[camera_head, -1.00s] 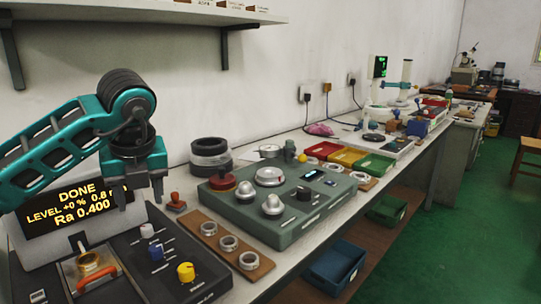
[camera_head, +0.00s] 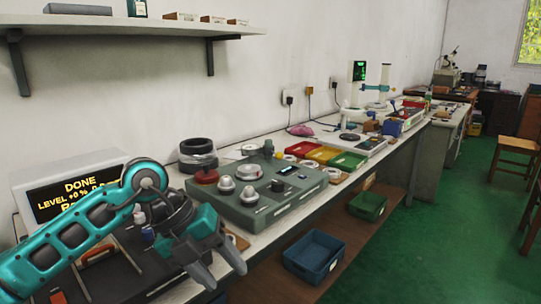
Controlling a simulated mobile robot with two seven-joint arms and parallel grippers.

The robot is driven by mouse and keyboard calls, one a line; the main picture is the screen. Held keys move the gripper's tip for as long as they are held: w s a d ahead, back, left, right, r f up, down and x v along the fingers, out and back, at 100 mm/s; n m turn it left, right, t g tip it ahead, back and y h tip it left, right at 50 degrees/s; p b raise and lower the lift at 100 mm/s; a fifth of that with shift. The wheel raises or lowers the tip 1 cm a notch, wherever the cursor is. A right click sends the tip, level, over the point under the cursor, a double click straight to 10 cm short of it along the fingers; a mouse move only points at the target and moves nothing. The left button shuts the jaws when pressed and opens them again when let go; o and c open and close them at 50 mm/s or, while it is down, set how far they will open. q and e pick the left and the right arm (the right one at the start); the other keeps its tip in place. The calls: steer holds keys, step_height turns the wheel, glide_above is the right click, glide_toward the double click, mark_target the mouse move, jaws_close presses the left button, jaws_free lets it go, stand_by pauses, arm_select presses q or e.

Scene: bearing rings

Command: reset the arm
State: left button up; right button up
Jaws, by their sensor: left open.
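My left arm comes in from the left, teal and black. Its left gripper (camera_head: 222,270) is open and empty, with two grey fingers pointing down and to the right. It hangs in front of the dark instrument panel (camera_head: 108,276) and the near edge of the bench. The arm hides part of that panel and part of the display box (camera_head: 68,172), whose yellow text reads DONE. The gripper also covers most of the wooden ring board (camera_head: 238,241). My right gripper is not in view.
The grey-green console (camera_head: 262,215) with knobs stands just right of the gripper. Behind it are black rings (camera_head: 198,152) and red, yellow and green trays (camera_head: 347,161). A blue bin (camera_head: 314,256) and a green bin (camera_head: 367,206) sit on the lower shelf.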

arm_select(q)
steer(key=s+d+r+n+h+p, duration=0.35)
steer(key=s+d+r+h, duration=0.3)
steer(key=d+h, duration=0.55)
steer(key=w+a+f+n+t+y+p, duration=0.2)
steer(key=a+f+n+t+y, duration=0.25)
steer(key=a+n+t, duration=0.4)
steer(key=w+a+f+n+t+y+p, duration=0.15)
steer(key=a+f+n+t+y, duration=0.3)
steer(key=n+t, duration=0.7)
steer(key=s+a+f+n+g+y, duration=0.3)
steer(key=s+f, duration=0.3)
steer(key=f, duration=0.2)
steer(key=s+a+f+n+g+y+p, duration=0.1)
steer(key=s+a+f+n+g+y, duration=0.3)
steer(key=f, duration=0.4)
steer(key=s+a+n+g, duration=0.1)
steer(key=s+g, duration=0.1)
steer(key=shift+s+a+f+n+g, duration=0.15)
steer(key=shift+s+f+n+g, duration=0.1)
steer(key=shift+f+n+g, duration=0.1)
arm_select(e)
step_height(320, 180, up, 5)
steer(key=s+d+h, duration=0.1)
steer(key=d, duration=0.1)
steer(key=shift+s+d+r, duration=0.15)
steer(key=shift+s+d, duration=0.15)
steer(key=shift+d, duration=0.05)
